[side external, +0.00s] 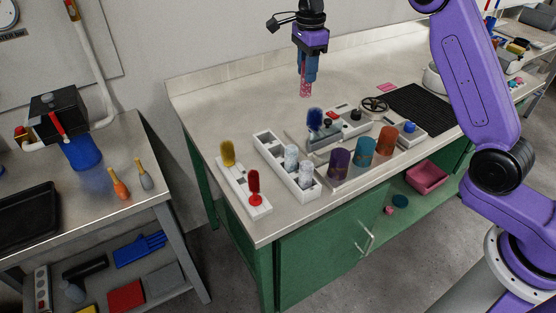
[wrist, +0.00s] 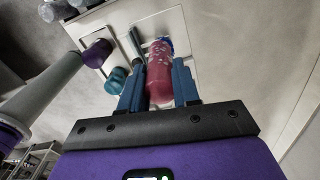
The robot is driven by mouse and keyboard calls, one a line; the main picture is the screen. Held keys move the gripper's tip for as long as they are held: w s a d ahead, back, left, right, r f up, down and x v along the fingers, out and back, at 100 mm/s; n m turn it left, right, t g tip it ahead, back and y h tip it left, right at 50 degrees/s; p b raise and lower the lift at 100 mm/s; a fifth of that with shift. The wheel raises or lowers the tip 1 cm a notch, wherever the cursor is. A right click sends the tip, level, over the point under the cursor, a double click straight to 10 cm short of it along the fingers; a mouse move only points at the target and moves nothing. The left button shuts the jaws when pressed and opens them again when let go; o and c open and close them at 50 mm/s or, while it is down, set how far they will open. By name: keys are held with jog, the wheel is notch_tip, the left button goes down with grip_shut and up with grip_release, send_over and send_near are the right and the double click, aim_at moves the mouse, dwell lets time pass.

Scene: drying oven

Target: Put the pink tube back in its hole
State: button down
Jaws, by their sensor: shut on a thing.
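The pink tube (side external: 306,88) hangs upright from my gripper (side external: 307,70), well above the bench top. In the wrist view the tube (wrist: 158,75) is a speckled pink cylinder clasped between the two blue fingers of my gripper (wrist: 159,85). A white rack (side external: 268,143) stands lower and to the left in the side view. Two pale speckled tubes (side external: 291,158) stand in its nearer part, and its farther part shows open holes. My gripper is apart from the rack, behind it and to its right.
Purple (side external: 339,164), teal (side external: 364,150) and orange (side external: 387,139) cups stand right of the rack. A white holder (side external: 238,183) with yellow and red items is left of it. A grey device with a dark blue item (side external: 315,120) is behind the cups. Bare bench surrounds the back left.

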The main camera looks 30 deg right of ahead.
jog(key=s+a+n, duration=0.2)
jog(key=s+a, duration=0.2)
jog(key=a, duration=0.7)
jog(key=shift+f, duration=7.55)
jog(key=shift+f, duration=0.15)
jog(key=c, duration=0.8)
grip_release()
notch_tip(320, 180, up, 12)
jog(key=shift+r, duration=0.2)
